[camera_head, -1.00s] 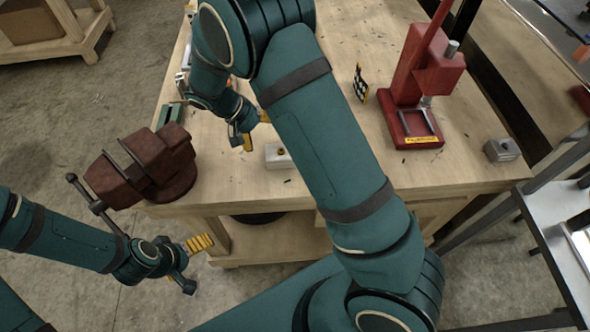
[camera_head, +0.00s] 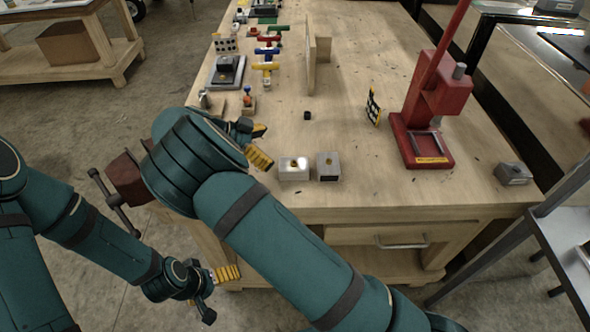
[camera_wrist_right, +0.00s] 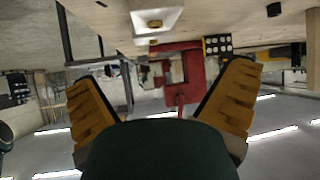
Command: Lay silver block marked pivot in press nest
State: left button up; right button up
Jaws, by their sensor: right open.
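Three silver blocks show on the wooden table in the head view: a pale one with a brass-coloured centre (camera_head: 294,169), a greyer one beside it (camera_head: 328,167), and one at the right edge (camera_head: 513,173). I cannot read which is marked pivot. The red press (camera_head: 432,95) stands at the right, its base and nest area (camera_head: 424,150) holding no visible block. My right gripper (camera_head: 262,145) is open and empty, just left of the pale block; a pale block (camera_wrist_right: 157,20) shows beyond its fingers in the wrist view. My left gripper (camera_head: 217,291) is open and empty, low in front of the table.
A dark red vise (camera_head: 125,178) at the table's left corner is partly hidden by my right arm. The table's middle has free room.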

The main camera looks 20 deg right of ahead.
aim_at(291, 162)
jog(key=f, duration=0.2)
jog(key=d+f, duration=0.1)
jog(key=f, duration=0.1)
jog(key=shift+s+d, duration=0.1)
jog(key=shift+x, duration=3.05)
jog(key=c, duration=1.4)
